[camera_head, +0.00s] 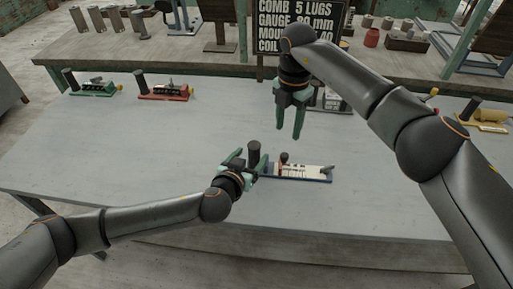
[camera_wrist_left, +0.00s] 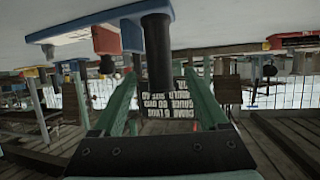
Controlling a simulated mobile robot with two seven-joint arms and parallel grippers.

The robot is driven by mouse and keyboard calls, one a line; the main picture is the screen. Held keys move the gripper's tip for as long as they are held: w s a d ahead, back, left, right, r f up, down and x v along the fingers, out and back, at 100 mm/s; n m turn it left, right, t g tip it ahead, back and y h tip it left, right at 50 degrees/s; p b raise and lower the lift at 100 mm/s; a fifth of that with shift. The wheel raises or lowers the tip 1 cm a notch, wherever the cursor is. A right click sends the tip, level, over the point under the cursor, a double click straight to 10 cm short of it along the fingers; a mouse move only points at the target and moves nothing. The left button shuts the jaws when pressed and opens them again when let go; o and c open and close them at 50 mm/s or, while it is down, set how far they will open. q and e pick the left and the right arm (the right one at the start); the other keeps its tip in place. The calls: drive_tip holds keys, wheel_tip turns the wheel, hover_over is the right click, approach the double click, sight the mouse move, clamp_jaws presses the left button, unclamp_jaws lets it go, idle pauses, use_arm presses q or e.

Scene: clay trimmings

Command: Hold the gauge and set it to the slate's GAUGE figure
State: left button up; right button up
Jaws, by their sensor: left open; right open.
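The gauge (camera_head: 312,173) lies at the middle of the bench, with a blue base, a pale scale plate, a dark-topped slider knob (camera_head: 284,158) and an upright black handle (camera_head: 254,152) at its left end. My left gripper (camera_head: 246,158) is open at that handle. In the left wrist view the handle (camera_wrist_left: 157,55) stands between the spread fingers, with gaps beside it. My right gripper (camera_head: 289,131) is open and empty, above and behind the gauge. The slate (camera_head: 272,22) stands behind; its GAUGE line ends in "0 mm", the first digit unclear. My right arm covers part of it.
A green device (camera_head: 93,88) and a red one (camera_head: 165,92) sit at the back left. A yellow one (camera_head: 485,120) is at the far right, and another device (camera_head: 332,101) is partly behind my right arm. The bench (camera_head: 110,150) is clear at left and front.

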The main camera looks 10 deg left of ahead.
use_arm(q)
drive_tip(key=shift+x, duration=3.3)
clamp_jaws()
